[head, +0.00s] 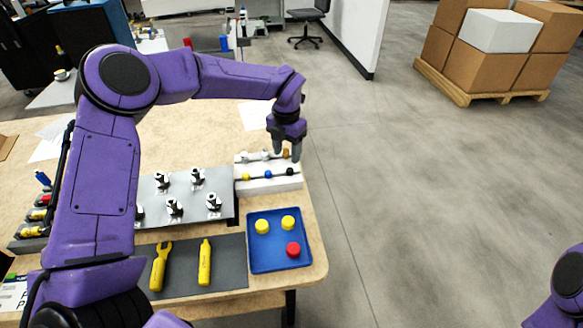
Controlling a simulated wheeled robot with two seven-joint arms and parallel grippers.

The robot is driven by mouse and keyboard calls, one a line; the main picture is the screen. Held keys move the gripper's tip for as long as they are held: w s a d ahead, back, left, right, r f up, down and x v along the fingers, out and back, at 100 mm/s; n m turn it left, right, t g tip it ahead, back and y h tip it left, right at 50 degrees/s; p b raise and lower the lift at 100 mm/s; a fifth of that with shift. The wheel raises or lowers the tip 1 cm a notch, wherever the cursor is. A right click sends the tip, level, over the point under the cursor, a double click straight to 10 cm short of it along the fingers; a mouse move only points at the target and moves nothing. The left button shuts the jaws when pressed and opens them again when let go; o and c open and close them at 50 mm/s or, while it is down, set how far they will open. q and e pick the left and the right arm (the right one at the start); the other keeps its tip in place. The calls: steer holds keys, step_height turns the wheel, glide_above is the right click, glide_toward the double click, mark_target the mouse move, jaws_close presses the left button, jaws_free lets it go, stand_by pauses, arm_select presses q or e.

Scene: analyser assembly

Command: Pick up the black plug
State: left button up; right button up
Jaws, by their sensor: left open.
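The black plug (290,171) sits at the right end of the front row of a white rack (268,184) on the table's right side. A blue plug (268,174) and a yellow plug (246,177) are in the same row to its left. My left gripper (287,153) points down over the right end of the rack, with its fingers apart and nothing held. Its fingertips appear just behind the black plug, around a brown plug (286,154) of the back row; their exact height is hard to tell. My right gripper is out of view.
A blue tray (252,238) with two yellow caps and a red one stands in front of the rack. A grey plate (188,215) with several black-and-white fittings is to its left. Yellow tools (204,262) lie on a dark mat. Open floor is right of the table.

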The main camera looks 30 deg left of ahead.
mark_target(290, 169)
arm_select(q)
steer(key=f+p, duration=0.1)
steer(key=f, duration=0.2)
steer(key=w+f+p, duration=0.1)
steer(key=f, duration=0.2)
steer(key=shift+w+d+f, duration=0.15)
steer(key=shift+f, duration=0.35)
jaws_close()
